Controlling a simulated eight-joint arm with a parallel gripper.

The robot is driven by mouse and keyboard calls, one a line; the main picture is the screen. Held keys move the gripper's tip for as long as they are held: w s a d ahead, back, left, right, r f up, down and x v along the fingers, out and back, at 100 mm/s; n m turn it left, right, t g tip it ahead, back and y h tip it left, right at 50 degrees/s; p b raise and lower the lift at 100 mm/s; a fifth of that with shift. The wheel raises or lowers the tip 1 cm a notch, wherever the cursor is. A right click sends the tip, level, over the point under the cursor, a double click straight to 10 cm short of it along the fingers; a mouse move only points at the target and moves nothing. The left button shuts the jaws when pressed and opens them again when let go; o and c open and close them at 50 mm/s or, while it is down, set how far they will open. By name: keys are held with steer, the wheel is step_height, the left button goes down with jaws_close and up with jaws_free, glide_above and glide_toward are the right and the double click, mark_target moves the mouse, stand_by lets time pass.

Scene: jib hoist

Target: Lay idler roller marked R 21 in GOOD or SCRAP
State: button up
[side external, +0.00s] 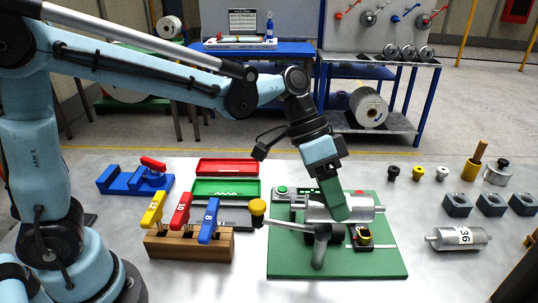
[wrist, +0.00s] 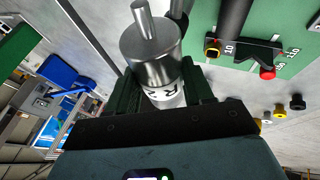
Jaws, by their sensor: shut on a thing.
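The idler roller (side external: 366,207) is a silver cylinder with thin shaft ends, lying level low over the green board. In the wrist view the roller (wrist: 152,55) has a white band showing an R and part of a number, the rest covered by my fingers. My gripper (side external: 337,207) is shut on the roller's middle, pointing down. Whether the roller touches a support beneath is hidden. The green tray (side external: 225,196), with lettering that looks like GOOD, lies left of the board. A red tray (side external: 227,160) lies behind it; its lettering is unreadable.
The green board (side external: 385,262) carries a dark post with a yellow-knobbed lever (side external: 257,208) between my gripper and the trays. A wooden block (side external: 190,246) holds coloured handles. Another roller (side external: 447,239), marked 36, and grey blocks (side external: 490,205) stand right. Bare table lies at front right.

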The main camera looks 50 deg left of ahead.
jaws_close()
steer(key=shift+w+a, duration=0.2)
steer(key=shift+a, duration=0.1)
steer(key=w+a+f, duration=0.1)
steer(key=w+a, duration=0.3)
steer(key=a, duration=0.6)
steer(key=w+a+f, duration=0.2)
steer(key=w+a, duration=0.2)
steer(key=a, duration=0.7)
steer(key=s+a+f, duration=0.2)
steer(key=a, duration=0.8)
steer(key=s+a+f, duration=0.1)
steer(key=a+f, duration=0.1)
steer(key=a, duration=0.7)
steer(key=shift+a+f, duration=0.15)
steer(key=shift+f, duration=2.2)
